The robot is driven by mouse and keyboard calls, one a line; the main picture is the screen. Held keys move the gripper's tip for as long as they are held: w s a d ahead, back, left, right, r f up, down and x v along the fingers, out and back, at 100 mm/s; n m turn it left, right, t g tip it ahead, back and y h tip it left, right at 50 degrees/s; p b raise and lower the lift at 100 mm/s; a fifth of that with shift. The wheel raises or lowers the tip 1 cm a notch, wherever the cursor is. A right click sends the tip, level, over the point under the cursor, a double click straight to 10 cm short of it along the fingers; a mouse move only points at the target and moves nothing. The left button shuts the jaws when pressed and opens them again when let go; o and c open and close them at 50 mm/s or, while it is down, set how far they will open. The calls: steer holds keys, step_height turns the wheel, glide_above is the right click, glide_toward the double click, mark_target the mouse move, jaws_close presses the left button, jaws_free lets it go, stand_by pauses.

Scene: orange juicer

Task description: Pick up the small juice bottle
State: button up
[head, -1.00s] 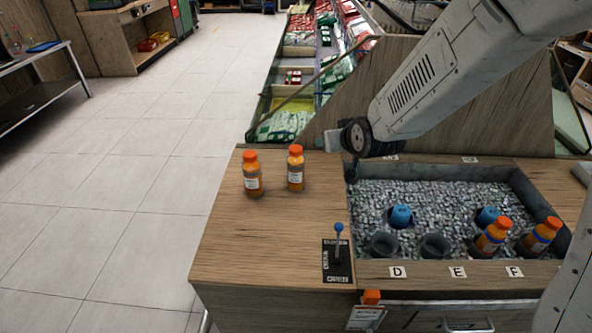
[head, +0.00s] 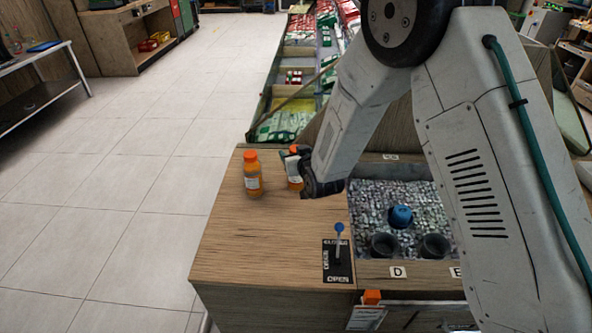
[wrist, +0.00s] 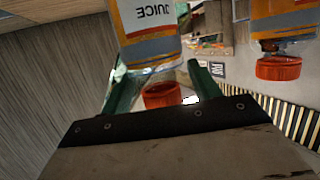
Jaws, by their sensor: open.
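Two orange juice bottles with orange caps and pale labels stand upright on the wooden counter: a left bottle (head: 253,180) and a right bottle (head: 293,183). They look similar in size in the head view. My gripper (wrist: 165,88) is open at the right bottle, and partly covers it in the head view. In the upside-down wrist view, the near bottle (wrist: 148,30), marked JUICE, has its cap (wrist: 162,95) between the green fingers. Contact cannot be told. The other bottle (wrist: 283,30) is off to the right there, outside the fingers.
A lever (head: 338,245) with a blue knob stands on the counter's front part, on a plate marked OPEN. To the right is an ice-filled bin (head: 375,200) with a blue item and dark cup holders. My arm hides its right side. The counter's front left is clear.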

steer(key=shift+w+a+f, duration=0.2)
steer(key=shift+w+a, duration=0.05)
steer(key=shift+w, duration=0.4)
jaws_close()
